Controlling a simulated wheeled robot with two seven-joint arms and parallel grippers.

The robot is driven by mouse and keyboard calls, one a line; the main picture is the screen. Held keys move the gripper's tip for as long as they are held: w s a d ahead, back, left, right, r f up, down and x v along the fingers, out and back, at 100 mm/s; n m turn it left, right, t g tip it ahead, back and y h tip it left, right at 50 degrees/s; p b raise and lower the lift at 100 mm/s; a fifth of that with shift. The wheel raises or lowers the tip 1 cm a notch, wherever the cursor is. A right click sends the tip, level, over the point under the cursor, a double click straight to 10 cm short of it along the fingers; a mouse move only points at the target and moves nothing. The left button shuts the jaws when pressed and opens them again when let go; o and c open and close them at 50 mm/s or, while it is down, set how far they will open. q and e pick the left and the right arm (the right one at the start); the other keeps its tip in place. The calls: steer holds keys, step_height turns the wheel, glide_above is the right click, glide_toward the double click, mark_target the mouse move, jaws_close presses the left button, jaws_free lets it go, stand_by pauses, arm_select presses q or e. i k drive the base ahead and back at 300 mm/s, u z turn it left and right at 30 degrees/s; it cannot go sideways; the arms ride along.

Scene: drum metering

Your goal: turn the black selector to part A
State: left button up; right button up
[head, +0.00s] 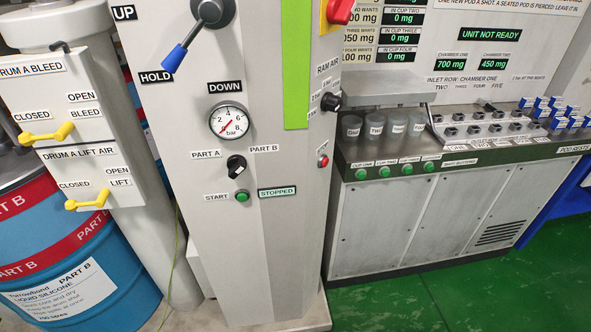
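The black selector (236,165) is a round knob on the front of the grey column, below the pressure gauge. The PART A label (206,154) is up and left of it, and the PART B label (264,149) is up and right. A small pale mark shows on the knob's right side, but it is too small to tell for certain which label it points to. Neither of my grippers is in view, and nothing touches the selector.
A green START button (242,196) and a STOPPED display (277,191) sit just below. Yellow valve handles (47,134) and a blue drum (85,255) are left. A counter with cups (375,124) is right.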

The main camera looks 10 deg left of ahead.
mark_target(236, 164)
steer(key=z, duration=0.9)
steer(key=k, duration=1.05)
steer(key=u, duration=1.6)
steer(key=i, duration=0.5)
